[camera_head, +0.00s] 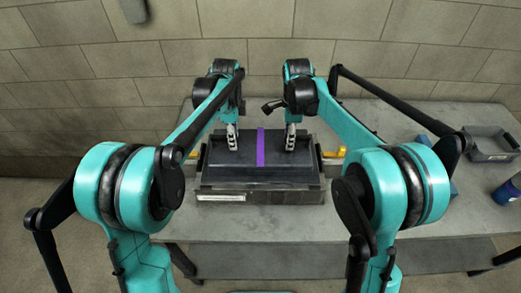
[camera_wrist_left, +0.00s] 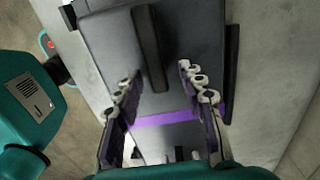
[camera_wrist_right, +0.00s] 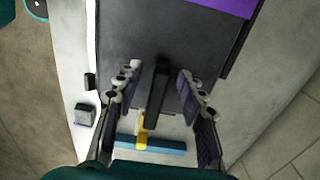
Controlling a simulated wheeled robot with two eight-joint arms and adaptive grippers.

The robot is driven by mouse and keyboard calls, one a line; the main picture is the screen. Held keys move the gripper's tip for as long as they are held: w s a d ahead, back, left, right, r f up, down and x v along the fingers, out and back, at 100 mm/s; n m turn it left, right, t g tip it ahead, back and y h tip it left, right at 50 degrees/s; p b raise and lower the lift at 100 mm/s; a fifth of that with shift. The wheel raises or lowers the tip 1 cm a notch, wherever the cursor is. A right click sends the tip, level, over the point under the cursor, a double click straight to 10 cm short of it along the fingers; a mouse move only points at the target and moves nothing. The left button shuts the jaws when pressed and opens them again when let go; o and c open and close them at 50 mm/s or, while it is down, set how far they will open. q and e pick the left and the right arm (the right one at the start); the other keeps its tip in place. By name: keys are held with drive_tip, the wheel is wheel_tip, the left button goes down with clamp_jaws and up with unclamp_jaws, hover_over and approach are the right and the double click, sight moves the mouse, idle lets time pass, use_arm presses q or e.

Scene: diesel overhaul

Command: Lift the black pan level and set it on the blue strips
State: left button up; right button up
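In the left wrist view the open fingers (camera_wrist_left: 162,88) stand either side of the line of a dark raised bar (camera_wrist_left: 150,48) on the pan. In the right wrist view the open fingers (camera_wrist_right: 160,85) stand either side of a similar bar (camera_wrist_right: 157,92). A blue strip (camera_wrist_right: 150,145) shows beyond the pan; blue pieces (camera_head: 424,139) lie right of it.
A grey bin (camera_head: 490,145) and a blue container (camera_head: 507,190) stand at the table's far right. The table between pan and bin is partly hidden by my right arm.

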use_arm(q)
clamp_jaws()
use_arm(e)
clamp_jaws()
use_arm(q)
drive_tip(key=shift+r, duration=0.1)
use_arm(e)
drive_tip(key=shift+r, duration=0.15)
